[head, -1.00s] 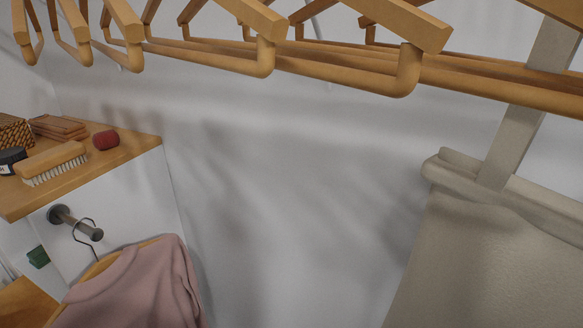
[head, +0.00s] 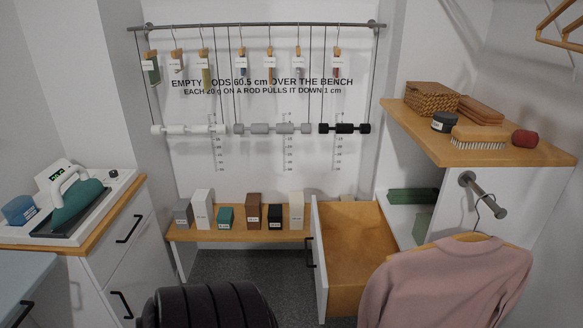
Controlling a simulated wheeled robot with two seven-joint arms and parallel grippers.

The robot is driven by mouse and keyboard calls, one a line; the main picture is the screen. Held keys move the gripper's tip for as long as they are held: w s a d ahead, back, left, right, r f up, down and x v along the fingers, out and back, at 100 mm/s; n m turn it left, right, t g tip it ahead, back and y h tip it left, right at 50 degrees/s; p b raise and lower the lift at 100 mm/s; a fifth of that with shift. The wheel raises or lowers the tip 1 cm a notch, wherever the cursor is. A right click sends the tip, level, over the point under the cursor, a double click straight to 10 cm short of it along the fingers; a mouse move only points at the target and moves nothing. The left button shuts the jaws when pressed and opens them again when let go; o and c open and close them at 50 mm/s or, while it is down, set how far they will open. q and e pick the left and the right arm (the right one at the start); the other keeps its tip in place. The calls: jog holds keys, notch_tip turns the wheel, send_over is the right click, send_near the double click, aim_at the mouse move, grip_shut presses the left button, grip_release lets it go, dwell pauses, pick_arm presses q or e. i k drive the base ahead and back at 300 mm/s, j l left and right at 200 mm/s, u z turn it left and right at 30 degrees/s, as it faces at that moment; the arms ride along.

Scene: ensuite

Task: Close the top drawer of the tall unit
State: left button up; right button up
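An open drawer with a pale wood inside (head: 358,228) is pulled out of the white tall unit (head: 455,205) at the right of the head view. Its white front (head: 319,270) faces left and carries a black handle (head: 309,252). The visible part of the drawer floor looks bare. A pink garment (head: 445,280) hangs from a peg on the unit's side and hides part of the drawer's near side and the unit's lower part. Neither of my grippers is in view.
A low wooden bench (head: 240,236) with several small boxes stands behind and left of the drawer. A left cabinet (head: 120,240) carries an iron (head: 75,200). Dark floor (head: 250,268) shows between.

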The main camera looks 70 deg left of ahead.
aim_at(351, 239)
jog(key=k+u, duration=0.1)
jog(key=u, duration=0.35)
jog(key=j+u, duration=0.15)
jog(key=u, duration=0.25)
jog(key=k+j+u, duration=0.1)
jog(key=u, duration=0.35)
jog(key=j+u, duration=0.1)
jog(key=u, duration=0.35)
jog(key=i+j+z, duration=0.15)
jog(key=z, duration=0.55)
